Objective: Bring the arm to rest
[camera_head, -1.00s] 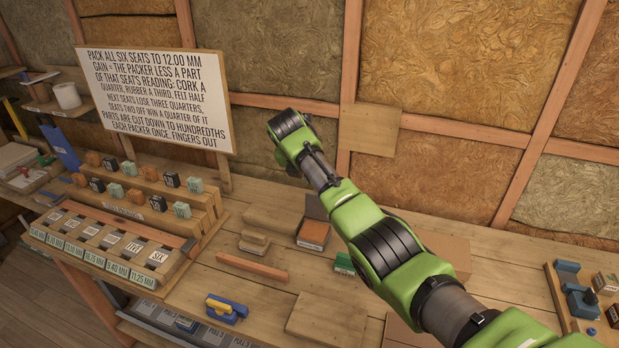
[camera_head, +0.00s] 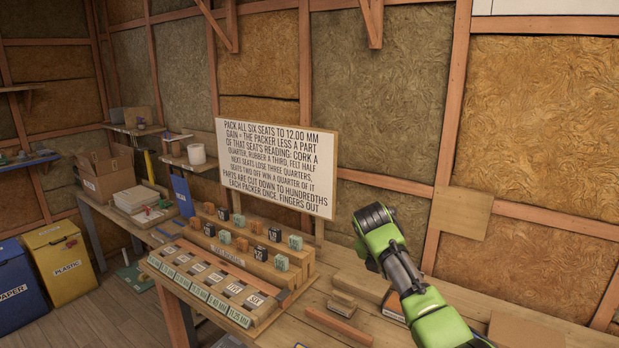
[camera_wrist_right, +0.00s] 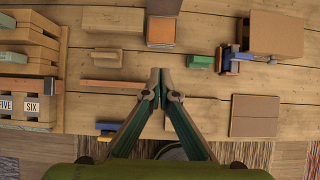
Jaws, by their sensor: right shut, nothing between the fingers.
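My right arm (camera_head: 405,270), green with black joints, rises from the bottom right in the head view, above the workbench (camera_head: 250,335). Its gripper cannot be made out there. In the wrist view my right gripper (camera_wrist_right: 159,74) is shut, fingertips together, with nothing between them. It is over the bench top, beside a long reddish wooden bar (camera_wrist_right: 112,87). My left gripper is not in view.
A stepped rack (camera_head: 255,262) with several small blocks stands left of the arm, with numbered seats (camera_head: 215,278) in front. A white sign (camera_head: 275,168) stands behind it. Blue (camera_head: 18,290) and yellow (camera_head: 62,265) bins are at far left.

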